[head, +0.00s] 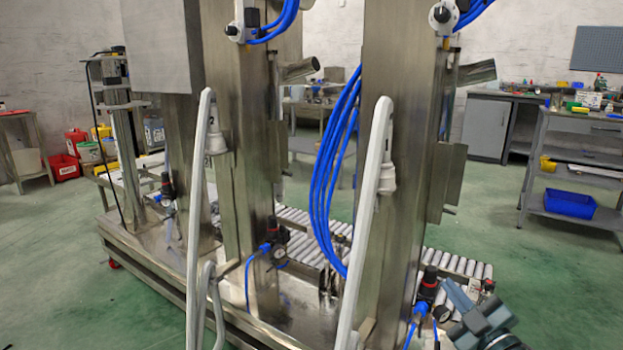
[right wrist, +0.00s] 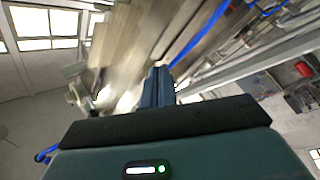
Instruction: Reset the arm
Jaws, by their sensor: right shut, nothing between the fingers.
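My right gripper (head: 459,292) is at the lower right of the head view, in front of the base of the right steel column (head: 395,200). In the right wrist view its fingers (right wrist: 157,88) are together and empty. Two long white lances stand upright in front of the machine: the left lance (head: 196,210) and the right lance (head: 368,210). Each runs up beside a white holder on its column, the left holder (head: 214,141) and the right holder (head: 387,178). My gripper is apart from both lances. My left gripper is not in view.
Blue hoses (head: 325,180) hang between the columns. A roller conveyor (head: 458,263) runs behind. A grey shelf cart (head: 580,165) stands at the right. Green floor (head: 490,215) lies open between.

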